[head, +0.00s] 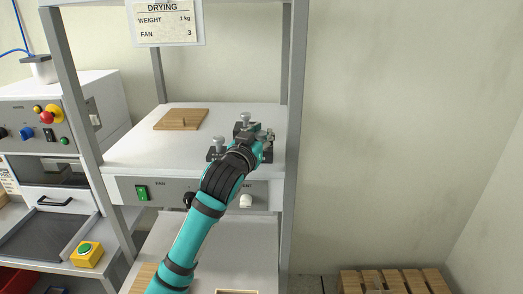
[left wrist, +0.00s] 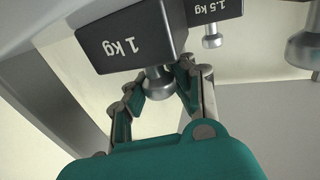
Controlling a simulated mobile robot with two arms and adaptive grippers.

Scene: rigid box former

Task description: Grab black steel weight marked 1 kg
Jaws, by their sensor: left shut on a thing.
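The black steel weight marked 1 kg (left wrist: 122,40) shows large at the top of the left wrist view, with its label upside down. Its round steel knob (left wrist: 157,84) sits between the fingers of my left gripper (left wrist: 164,80), which is shut on it. In the head view my left gripper (head: 264,141) is at the right side of the white shelf, and my wrist hides most of the held weight. A black weight marked 1.5 kg (left wrist: 217,10) is beside it in the left wrist view. My right gripper is not in view.
Other steel-knobbed weights (head: 218,147) stand close to my gripper on the white shelf (head: 135,150). A wooden board (head: 181,119) lies further back left. A grey frame post (head: 294,100) is just right of my gripper. A sign (head: 166,22) hangs above.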

